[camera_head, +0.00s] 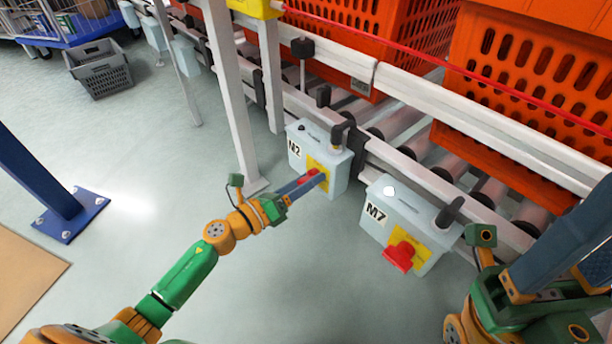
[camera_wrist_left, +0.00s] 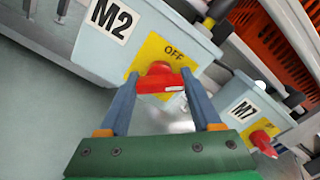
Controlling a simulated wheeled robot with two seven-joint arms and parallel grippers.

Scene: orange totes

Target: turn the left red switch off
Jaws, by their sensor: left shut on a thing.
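The left red switch (camera_wrist_left: 160,80) sits on a yellow plate marked OFF on the grey box labelled M2 (camera_head: 298,142). My left gripper (camera_head: 318,178) reaches this box, and its blue fingers (camera_wrist_left: 160,88) are on both sides of the red handle, shut on it. In the head view the fingers hide most of that switch. The other red switch (camera_head: 399,256) is on the box labelled M7 (camera_head: 385,218), to the right, and no gripper touches it. My right gripper is partly in the head view at the lower right; its fingertips are not clear.
A roller conveyor with a white rail (camera_head: 450,105) runs behind the boxes and carries orange totes (camera_head: 540,70). A red cord (camera_head: 400,45) runs above the rail. White posts (camera_head: 228,90) stand left of M2. The floor in front is clear.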

